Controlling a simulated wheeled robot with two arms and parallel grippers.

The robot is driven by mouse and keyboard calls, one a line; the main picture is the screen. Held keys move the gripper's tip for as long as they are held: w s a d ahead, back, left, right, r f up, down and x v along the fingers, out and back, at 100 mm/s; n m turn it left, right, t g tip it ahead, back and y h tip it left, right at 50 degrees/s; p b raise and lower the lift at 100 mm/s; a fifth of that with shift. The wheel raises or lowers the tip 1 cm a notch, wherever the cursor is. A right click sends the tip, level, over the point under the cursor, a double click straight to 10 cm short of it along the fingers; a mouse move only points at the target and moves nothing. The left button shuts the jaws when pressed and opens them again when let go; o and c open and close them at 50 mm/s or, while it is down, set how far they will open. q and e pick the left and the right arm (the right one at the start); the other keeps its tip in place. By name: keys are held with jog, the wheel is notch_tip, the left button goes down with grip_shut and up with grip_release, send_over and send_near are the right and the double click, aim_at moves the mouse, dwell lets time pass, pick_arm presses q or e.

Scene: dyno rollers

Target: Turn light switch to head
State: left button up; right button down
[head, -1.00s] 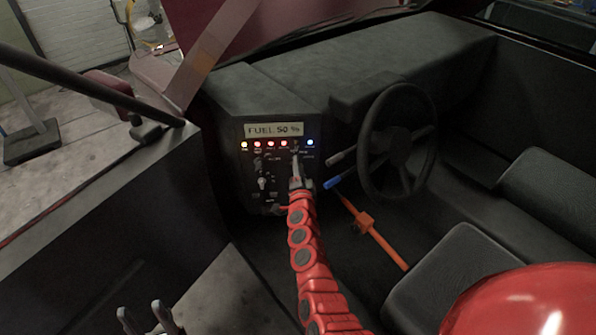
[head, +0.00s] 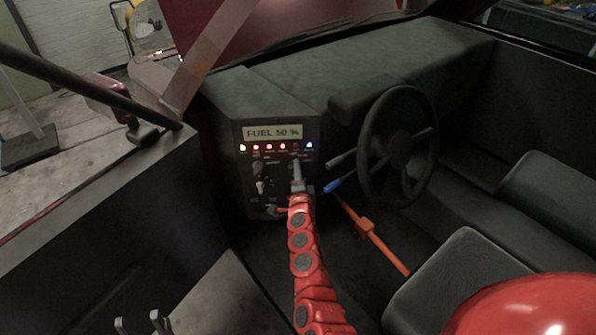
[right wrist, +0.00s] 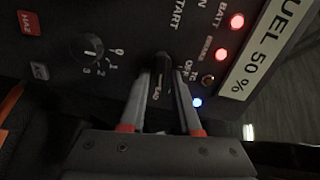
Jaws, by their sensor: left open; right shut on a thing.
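The light switch (right wrist: 157,68) is a black rotary knob on the dark dashboard panel. In the right wrist view it sits between the fingertips of my right gripper (right wrist: 162,82), beside small lettering that seems to include OFF. My right gripper also shows in the head view (head: 297,166), reaching up to the panel's right part. It is shut on the knob and partly hides it. The knob's exact setting is hard to read. My left gripper (head: 140,324) is open and empty at the bottom left edge of the head view, far from the panel.
The panel (head: 246,190) carries a FUEL 50 % display (head: 272,132), a row of lit lamps and other knobs. A steering wheel (head: 398,140) with stalks stands right of my right gripper. An orange lever (head: 375,240) and seats (head: 450,275) lie lower right.

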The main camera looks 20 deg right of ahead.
jog(key=c, duration=0.9)
grip_release()
jog(key=shift+a, duration=0.1)
jog(key=shift+s, duration=0.1)
jog(key=b+v, duration=0.1)
jog(key=v, duration=1.6)
jog(key=shift+s+a+b, duration=0.1)
jog(key=shift+s+b, duration=0.05)
jog(key=shift+b, duration=0.25)
